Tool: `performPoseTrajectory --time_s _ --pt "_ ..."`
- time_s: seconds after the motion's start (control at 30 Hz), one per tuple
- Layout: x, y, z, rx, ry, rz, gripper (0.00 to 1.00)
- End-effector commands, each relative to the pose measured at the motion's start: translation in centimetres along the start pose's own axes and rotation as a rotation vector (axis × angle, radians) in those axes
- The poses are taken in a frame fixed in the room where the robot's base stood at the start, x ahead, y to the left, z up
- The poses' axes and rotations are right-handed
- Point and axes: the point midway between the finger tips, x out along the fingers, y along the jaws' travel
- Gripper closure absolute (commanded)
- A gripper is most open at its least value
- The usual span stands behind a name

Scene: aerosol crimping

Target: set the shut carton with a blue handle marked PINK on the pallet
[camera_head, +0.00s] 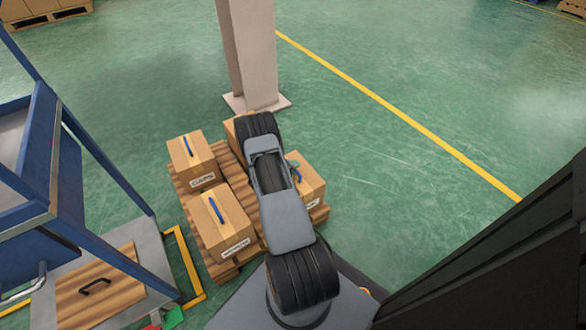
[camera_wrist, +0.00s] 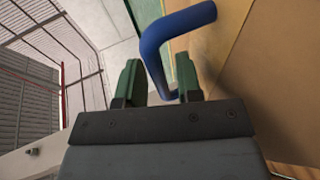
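A shut carton (camera_head: 309,190) stands on the right side of the wooden pallet (camera_head: 238,181), partly hidden by my arm. Its white label is mostly covered, so I cannot read the whole word. My gripper (camera_head: 293,168) is at the top of this carton, largely hidden behind my arm. In the wrist view my gripper (camera_wrist: 160,85) has its two green fingers apart, on either side of the blue handle (camera_wrist: 153,48). A gap shows between the left finger and the handle. The carton's tan cardboard (camera_wrist: 283,80) fills the right of that view.
Two labelled cartons with blue handles, one at the back left (camera_head: 194,160) and one at the front left (camera_head: 221,222), stand on the pallet. Another carton (camera_head: 231,131) is partly hidden behind my arm. A grey pillar (camera_head: 250,55) rises behind. A blue frame (camera_head: 70,180) stands left. Floor at right is clear.

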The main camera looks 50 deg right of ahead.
Motion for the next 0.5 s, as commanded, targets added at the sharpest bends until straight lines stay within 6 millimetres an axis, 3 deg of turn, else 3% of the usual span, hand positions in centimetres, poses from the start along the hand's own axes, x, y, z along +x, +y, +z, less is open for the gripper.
performPoseTrajectory --time_s 0.37,0.5 --pt "-0.2 0.3 -0.1 0.0 0.001 0.0 0.61" --pt "-2.2 0.4 -0.1 -0.003 0.004 -0.001 0.61"
